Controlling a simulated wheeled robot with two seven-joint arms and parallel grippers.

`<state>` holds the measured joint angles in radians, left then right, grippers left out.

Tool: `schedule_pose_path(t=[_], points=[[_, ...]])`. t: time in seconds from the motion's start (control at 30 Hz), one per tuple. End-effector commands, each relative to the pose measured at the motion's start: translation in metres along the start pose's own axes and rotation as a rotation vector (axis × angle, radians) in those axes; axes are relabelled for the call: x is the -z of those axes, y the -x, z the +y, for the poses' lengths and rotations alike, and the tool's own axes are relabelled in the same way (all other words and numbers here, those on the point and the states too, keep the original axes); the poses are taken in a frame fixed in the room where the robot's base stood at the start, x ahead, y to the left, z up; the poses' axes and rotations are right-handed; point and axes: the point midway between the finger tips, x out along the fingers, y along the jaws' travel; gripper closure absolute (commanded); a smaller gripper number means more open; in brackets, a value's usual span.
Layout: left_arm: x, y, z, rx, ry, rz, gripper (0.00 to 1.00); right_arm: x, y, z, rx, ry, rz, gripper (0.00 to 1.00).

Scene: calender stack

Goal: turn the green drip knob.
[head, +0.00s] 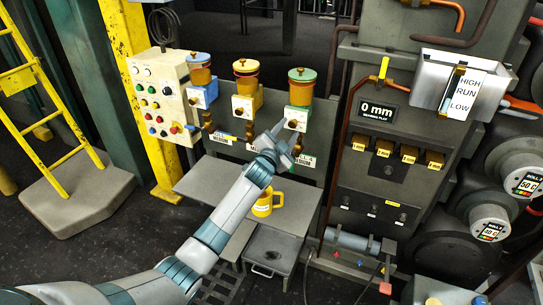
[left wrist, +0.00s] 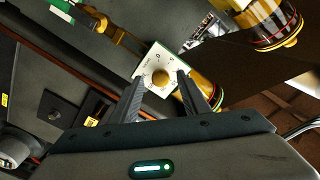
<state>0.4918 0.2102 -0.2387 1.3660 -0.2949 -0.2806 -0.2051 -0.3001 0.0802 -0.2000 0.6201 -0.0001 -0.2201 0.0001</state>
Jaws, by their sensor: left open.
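The green drip knob is the round brass-coloured knob (left wrist: 161,77) on a white dial face with a green edge in the left wrist view. In the head view its green-topped box (head: 298,115) sits under the amber oiler with the green lid (head: 301,77), rightmost of three. My left gripper (head: 290,131) is open, just in front of and slightly below that dial. In the left wrist view its two fingers point toward the knob, one to each side. I cannot tell whether they touch it. My right gripper is not in view.
The yellow-lidded oiler (head: 246,76) and blue-lidded oiler (head: 200,68) stand to the left. A yellow mug (head: 266,203) is on the grey shelf (head: 208,178) below.

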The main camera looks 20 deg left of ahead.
Motion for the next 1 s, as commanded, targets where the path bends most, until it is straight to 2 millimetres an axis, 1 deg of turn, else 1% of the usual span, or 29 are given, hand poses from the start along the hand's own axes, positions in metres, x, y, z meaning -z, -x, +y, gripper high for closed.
schedule_pose_path(t=[0.27,0.8,1.0], points=[[-0.002,0.037,0.002,0.000,-0.002,0.000,0.58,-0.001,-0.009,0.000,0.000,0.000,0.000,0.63],[-0.003,0.128,0.002,-0.002,-0.002,-0.001,0.58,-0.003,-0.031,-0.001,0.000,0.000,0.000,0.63],[-0.002,0.152,0.002,-0.002,-0.001,-0.001,0.58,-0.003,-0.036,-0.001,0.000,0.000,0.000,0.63]])
